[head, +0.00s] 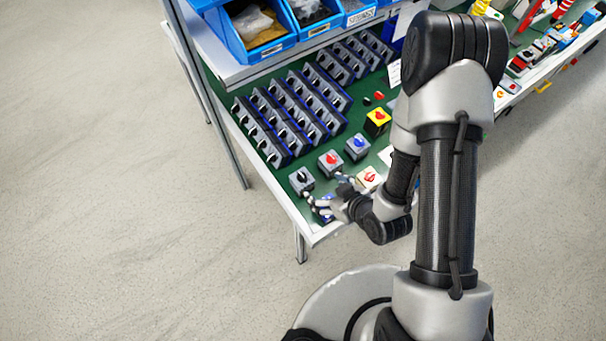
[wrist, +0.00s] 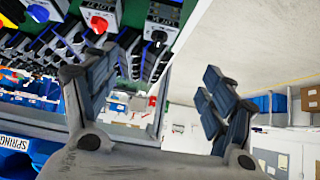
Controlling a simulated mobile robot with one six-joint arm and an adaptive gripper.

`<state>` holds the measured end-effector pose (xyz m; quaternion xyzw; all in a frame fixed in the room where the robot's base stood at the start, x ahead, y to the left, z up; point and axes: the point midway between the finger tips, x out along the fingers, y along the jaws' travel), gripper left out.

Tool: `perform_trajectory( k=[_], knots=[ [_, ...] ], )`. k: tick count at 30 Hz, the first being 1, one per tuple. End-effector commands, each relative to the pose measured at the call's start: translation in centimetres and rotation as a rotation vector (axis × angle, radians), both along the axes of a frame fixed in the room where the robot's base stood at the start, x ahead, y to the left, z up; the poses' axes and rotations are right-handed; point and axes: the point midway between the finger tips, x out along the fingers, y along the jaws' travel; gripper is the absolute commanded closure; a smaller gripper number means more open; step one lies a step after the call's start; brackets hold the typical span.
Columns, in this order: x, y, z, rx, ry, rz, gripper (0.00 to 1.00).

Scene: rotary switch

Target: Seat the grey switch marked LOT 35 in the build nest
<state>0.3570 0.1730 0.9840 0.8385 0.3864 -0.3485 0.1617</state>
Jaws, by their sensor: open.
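Several loose switches stand on the green mat near the bench's front corner in the head view. One is a grey switch with a black knob (head: 301,180); a grey switch with a red knob (head: 331,162) and a grey switch with a blue knob (head: 357,147) stand behind it to the right. The black-knob switch (wrist: 165,14) and red-knob switch (wrist: 101,15) show at the wrist view's top edge with LOT labels, whose numbers I cannot read surely. My gripper (head: 326,201) is open and empty, just in front of the black-knob switch. I cannot clearly make out the build nest.
Racks of switches (head: 290,115) fill the mat behind. Blue bins (head: 262,42) sit on the shelf above. A yellow switch (head: 377,121) and a white switch with a red knob (head: 368,178) stand to the right. The floor in front is clear.

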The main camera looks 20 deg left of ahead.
Motion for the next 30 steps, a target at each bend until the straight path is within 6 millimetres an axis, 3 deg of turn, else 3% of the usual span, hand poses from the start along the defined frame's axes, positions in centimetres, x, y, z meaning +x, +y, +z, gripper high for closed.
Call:
perform_trajectory(
  k=[15,30],
  knots=[
    [2.0,2.5,-3.7,0.004,-0.004,0.002,0.23],
    [3.5,4.1,-5.9,0.005,-0.005,0.001,0.23]
  ],
)
